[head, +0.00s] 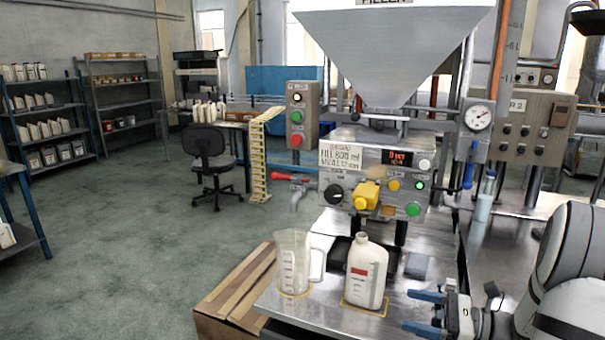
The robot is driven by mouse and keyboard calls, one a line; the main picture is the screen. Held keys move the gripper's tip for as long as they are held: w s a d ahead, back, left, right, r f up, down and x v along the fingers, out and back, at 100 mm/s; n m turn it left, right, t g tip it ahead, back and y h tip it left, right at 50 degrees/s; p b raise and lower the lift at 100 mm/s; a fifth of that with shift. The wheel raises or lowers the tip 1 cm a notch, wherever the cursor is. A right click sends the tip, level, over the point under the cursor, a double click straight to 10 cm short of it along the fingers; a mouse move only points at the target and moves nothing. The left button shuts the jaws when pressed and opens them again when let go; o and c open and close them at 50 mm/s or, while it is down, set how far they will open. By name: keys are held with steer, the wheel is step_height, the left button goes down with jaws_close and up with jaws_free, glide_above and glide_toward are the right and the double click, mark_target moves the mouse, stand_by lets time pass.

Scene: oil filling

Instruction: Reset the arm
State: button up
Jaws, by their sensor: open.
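My gripper (425,313) is at the lower right of the head view, with its two blue fingers apart and nothing between them. It points left, in front and to the right of a white bottle (366,272) with a red label. The bottle stands upright inside a yellow outline on the metal table. A clear measuring jug (292,262) stands to the left of the bottle, also on a yellow-marked spot. My arm comes in from the right edge.
The filler's control panel (375,178), with a yellow knob and several buttons, is behind the bottle under a large hopper (392,50). A red-handled tap (297,186) sticks out left. Open floor lies left.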

steer(key=s+a+r+n+g+h+p, duration=0.25)
steer(key=s+a+n+g+h, duration=0.35)
steer(key=s+a+n+g, duration=0.4)
steer(key=s+r+n+t+h+p, duration=0.2)
steer(key=s+r+n+t+h, duration=0.2)
steer(key=s+n+h, duration=0.3)
steer(key=n+t+h, duration=0.1)
steer(key=n+h, duration=0.2)
steer(key=n, duration=0.2)
steer(key=shift+d+r+t, duration=0.3)
steer(key=shift+d+r, duration=0.05)
steer(key=shift+r, duration=0.05)
steer(key=shift+c, duration=0.3)
stand_by(0.6)
